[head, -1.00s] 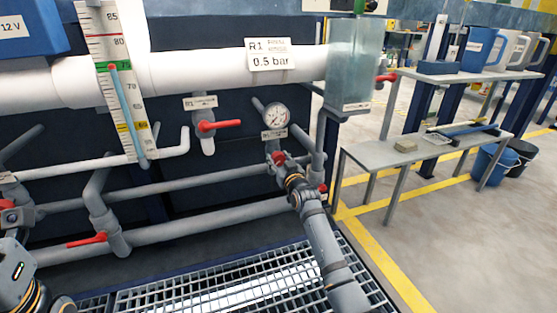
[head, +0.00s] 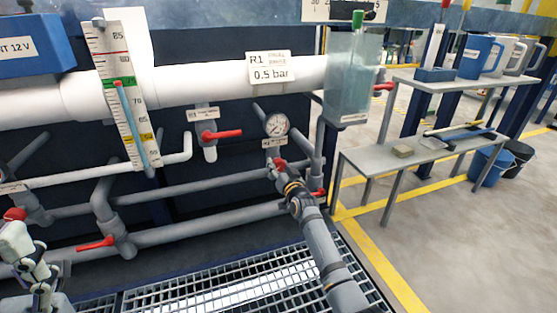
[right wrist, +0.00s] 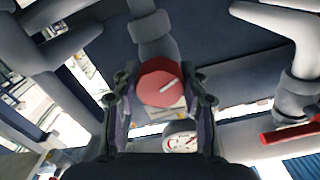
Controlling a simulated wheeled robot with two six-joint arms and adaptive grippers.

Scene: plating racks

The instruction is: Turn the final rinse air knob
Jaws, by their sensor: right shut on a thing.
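A red round knob (right wrist: 158,82) with a white pointer line sits between the two fingers of my right gripper (right wrist: 160,100) in the right wrist view. The line slants from lower left to upper right. In the head view this gripper (head: 277,168) is shut on the knob, just below the pressure gauge (head: 277,124), and mostly hides it. The gauge also shows in the right wrist view (right wrist: 181,141). My left gripper (head: 22,252) is at the lower left, close below another red knob (head: 15,214); whether it is open is unclear.
Red lever handles stand out at the middle pipe (head: 221,134) and lower left pipe (head: 96,243). Grey pipes run around my right gripper. A clear tank (head: 350,85) hangs to its upper right. A grey bench (head: 420,150) stands right; the floor before it is free.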

